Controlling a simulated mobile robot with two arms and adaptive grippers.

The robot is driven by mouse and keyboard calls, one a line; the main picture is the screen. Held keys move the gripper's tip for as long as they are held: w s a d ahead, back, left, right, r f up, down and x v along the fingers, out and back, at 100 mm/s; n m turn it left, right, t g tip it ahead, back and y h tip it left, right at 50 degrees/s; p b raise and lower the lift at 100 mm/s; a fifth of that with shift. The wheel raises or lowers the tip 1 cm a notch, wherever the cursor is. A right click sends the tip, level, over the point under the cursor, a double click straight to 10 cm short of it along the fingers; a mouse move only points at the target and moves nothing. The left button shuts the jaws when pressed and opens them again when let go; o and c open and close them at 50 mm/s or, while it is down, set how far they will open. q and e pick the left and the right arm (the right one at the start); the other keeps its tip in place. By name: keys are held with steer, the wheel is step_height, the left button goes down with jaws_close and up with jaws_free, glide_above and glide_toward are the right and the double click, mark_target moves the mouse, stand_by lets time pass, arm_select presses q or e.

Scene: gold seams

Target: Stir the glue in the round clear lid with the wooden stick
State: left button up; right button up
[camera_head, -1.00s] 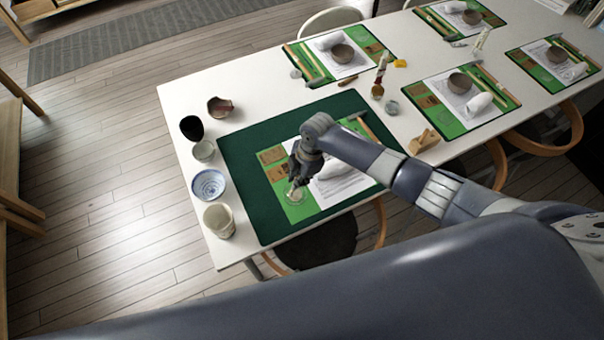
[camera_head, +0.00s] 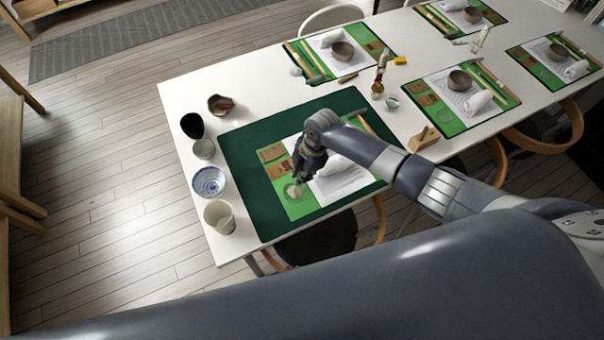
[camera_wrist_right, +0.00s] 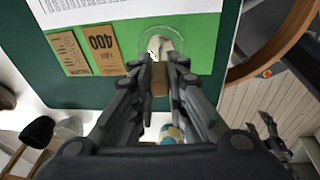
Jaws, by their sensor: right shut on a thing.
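The round clear lid (camera_head: 295,191) lies on the green sheet of the near place. In the right wrist view the lid (camera_wrist_right: 146,42) is just beyond my fingertips, with a pale patch of glue inside it. My right gripper (camera_head: 299,178) is shut on the wooden stick (camera_wrist_right: 160,78) and points down over the lid. The stick's far end reaches inside the lid's outline; whether it touches the bottom I cannot tell. A dark gripper shape (camera_wrist_right: 262,124), seemingly my left, hangs beyond the table edge in the wrist view; its opening is unclear.
A dark green mat (camera_head: 240,150) lies under the sheet. A beige cup (camera_head: 219,218), a blue-and-white bowl (camera_head: 208,182) and other small vessels stand along the left edge. A wooden block (camera_head: 424,139) is right of the mat. Other laid places fill the far table.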

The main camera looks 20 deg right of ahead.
steer(key=shift+a+r, duration=0.1)
steer(key=shift+r, duration=0.05)
steer(key=shift+p+v, duration=0.35)
steer(key=shift+v, duration=0.75)
steer(key=shift+a+v, duration=0.25)
steer(key=shift+v, duration=1)
steer(key=shift+a+v, duration=0.2)
steer(key=shift+v, duration=1)
steer(key=shift+w+r, duration=0.1)
steer(key=shift+w, duration=0.15)
